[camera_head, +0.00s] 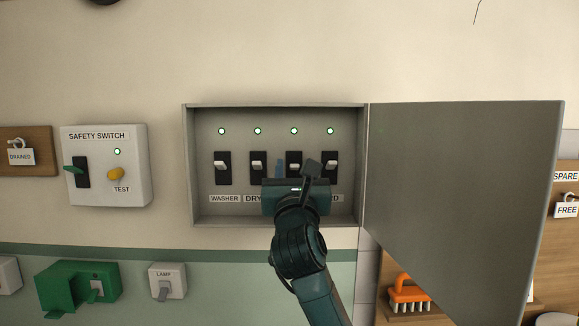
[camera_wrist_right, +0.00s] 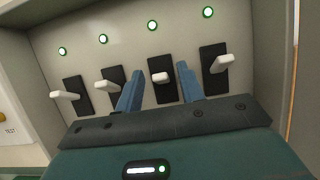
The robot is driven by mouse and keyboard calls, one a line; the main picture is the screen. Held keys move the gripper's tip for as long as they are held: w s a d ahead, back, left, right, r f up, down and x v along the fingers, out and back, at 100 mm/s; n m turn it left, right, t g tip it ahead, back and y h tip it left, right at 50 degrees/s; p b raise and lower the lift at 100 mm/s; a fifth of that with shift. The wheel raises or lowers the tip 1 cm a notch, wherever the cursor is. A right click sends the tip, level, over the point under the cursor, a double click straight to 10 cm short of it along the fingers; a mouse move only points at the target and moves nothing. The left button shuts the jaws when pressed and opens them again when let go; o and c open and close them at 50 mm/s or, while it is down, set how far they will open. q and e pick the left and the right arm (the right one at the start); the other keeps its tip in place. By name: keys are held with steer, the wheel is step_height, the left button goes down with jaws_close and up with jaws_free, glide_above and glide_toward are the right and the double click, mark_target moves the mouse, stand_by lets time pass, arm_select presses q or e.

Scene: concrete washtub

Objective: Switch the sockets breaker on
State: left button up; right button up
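The open grey breaker box (camera_head: 207,213) on the wall holds a row of black switches with white levers, each under a lit lamp. Labels read WASHER and DRY…, and the rightmost ends in D. The third label is hidden behind my right gripper (camera_head: 295,172), so I cannot read SOCKETS anywhere. In the right wrist view, my right gripper (camera_wrist_right: 160,70) is open, its blue fingers on either side of the third switch's lever (camera_wrist_right: 159,77). I cannot tell whether they touch it. My left gripper is not in view.
The box door (camera_head: 465,180) stands open to the right. A safety switch panel (camera_head: 104,165) with a green lever and yellow test button is left of the box. Below are a green switch unit (camera_head: 70,287) and a lamp switch (camera_head: 167,281). An orange brush (camera_head: 408,293) sits lower right.

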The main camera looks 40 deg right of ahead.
steer(key=shift+s, duration=0.1)
jaws_close()
steer(key=shift+r+g+y, duration=0.3)
steer(key=shift+r, duration=0.05)
steer(key=shift+r+g+y, duration=0.1)
steer(key=shift+g+y, duration=0.2)
steer(key=shift+g, duration=0.1)
jaws_free()
stand_by(0.3)
